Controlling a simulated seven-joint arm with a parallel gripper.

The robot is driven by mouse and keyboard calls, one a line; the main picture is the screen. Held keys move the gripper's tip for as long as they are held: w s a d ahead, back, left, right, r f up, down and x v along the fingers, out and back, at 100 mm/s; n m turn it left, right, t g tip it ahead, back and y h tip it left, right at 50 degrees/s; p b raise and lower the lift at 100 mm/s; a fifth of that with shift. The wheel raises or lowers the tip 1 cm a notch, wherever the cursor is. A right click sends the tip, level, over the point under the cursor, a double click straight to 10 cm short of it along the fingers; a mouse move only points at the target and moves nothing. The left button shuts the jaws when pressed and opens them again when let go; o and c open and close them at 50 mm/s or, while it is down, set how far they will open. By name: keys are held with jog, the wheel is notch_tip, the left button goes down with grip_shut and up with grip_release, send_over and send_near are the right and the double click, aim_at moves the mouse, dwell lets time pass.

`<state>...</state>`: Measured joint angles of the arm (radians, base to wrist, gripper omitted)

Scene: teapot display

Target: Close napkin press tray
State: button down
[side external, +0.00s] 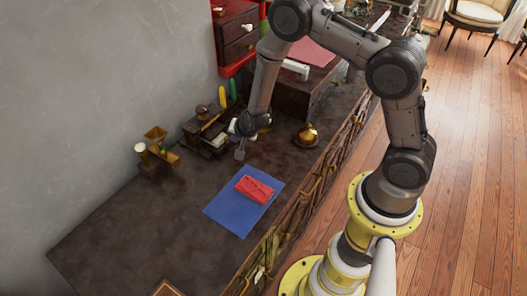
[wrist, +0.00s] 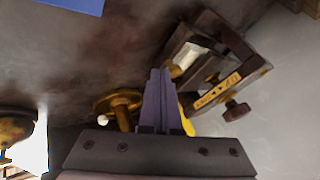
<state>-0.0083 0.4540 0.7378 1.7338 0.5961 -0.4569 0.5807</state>
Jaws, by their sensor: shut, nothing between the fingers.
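The dark wooden napkin press (side external: 197,136) stands on the counter near the wall. In the wrist view, its dark frame (wrist: 243,50) is at the upper right, with a gold label and a round side knob. A tray-like part (wrist: 177,42) with a pale piece in it shows at its left side. How far the tray stands out is unclear. My gripper (side external: 240,153) is low over the counter, just right of the press. In the wrist view, my gripper (wrist: 160,72) is shut and empty, its tips near the tray's lower left. Contact cannot be told.
A folded red cloth (side external: 254,188) lies on a blue mat (side external: 222,216) in front. A brass pot (side external: 307,134) stands to the right, and small wood and brass items (side external: 158,150) to the left. A red-and-dark drawer cabinet (side external: 236,35) is behind. The front-left counter is mostly clear.

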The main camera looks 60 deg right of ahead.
jog(key=shift+w, duration=1.2)
